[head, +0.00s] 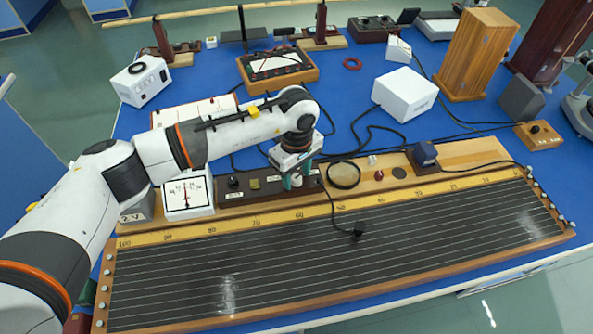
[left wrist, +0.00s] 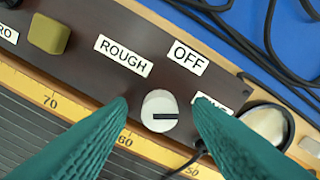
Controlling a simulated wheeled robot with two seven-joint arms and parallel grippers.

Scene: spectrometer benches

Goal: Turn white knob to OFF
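The white knob (left wrist: 160,110) sits on a dark brown panel (left wrist: 75,70). Its short black mark runs sideways in the left wrist view, towards a label that is partly hidden by a finger. The OFF label (left wrist: 188,58) is above and right of the knob, and the ROUGH label (left wrist: 122,54) is above and left. My left gripper (left wrist: 161,104) is open, with one green finger on each side of the knob and a gap visible on both sides. In the head view my left gripper (head: 297,178) points down over the panel. My right gripper is not in view.
A slide-wire board (head: 330,250) lies in front of the panel. A yellow-brown button (left wrist: 48,35) is on the panel's left. A round lens-like disc (head: 343,175) and a dark block (head: 425,155) stand to the right. Black cables run behind.

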